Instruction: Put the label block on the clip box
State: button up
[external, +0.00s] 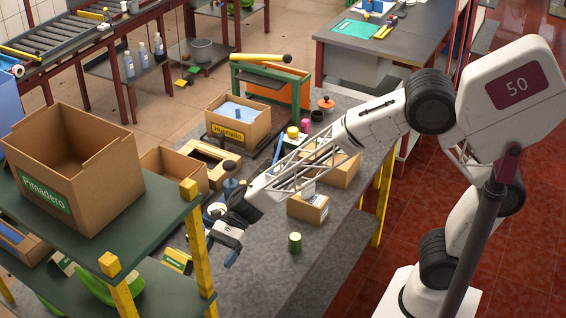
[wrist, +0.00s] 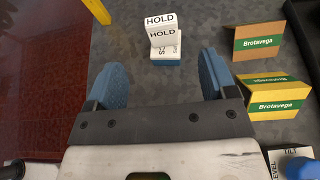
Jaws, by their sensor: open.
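My gripper (external: 229,247) is open, low over the grey bench near the shelf. In the wrist view my gripper (wrist: 160,68) has its two blue fingers wide apart. A small white label block (wrist: 162,34) marked HOLD shows ahead, between the finger lines. To the right are a yellow Brotavega box (wrist: 275,100) and a brown Brotavega box (wrist: 257,42). I cannot tell which box is the clip box.
The yellow box (external: 177,260) is left of my gripper in the external view. A shelf with a yellow post (external: 196,238) and a carton marked Pimadero (external: 75,170) stands at left. A green can (external: 295,242) and a carton (external: 308,208) stand right.

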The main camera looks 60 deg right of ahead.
dwell(0.4)
jog(key=w+d+r+m+t+h, duration=0.3)
jog(key=d+r+m+t, duration=0.2)
jog(key=d+r+m, duration=0.35)
jog(key=w+d+r+m+t+h, duration=0.2)
jog(key=d+r+m+t+h, duration=0.3)
jog(key=d+m, duration=0.6)
jog(key=s+d+r+m+h, duration=0.2)
jog(key=s+d+m+h, duration=0.4)
jog(key=d+m, duration=0.75)
jog(key=s+d+f+m+g, duration=0.1)
jog(key=s+d+m+g, duration=0.1)
jog(key=s+m, duration=0.8)
jog(key=s+d+f+m+g, duration=0.1)
jog(key=s+d+m+g, duration=0.2)
jog(key=s+m, duration=0.8)
jog(key=s+g, duration=0.2)
jog(key=s, duration=0.4)
jog(key=shift+s+d+f+y, duration=0.15)
jog(key=shift+s+f+y, duration=0.05)
jog(key=shift+s+y, duration=0.1)
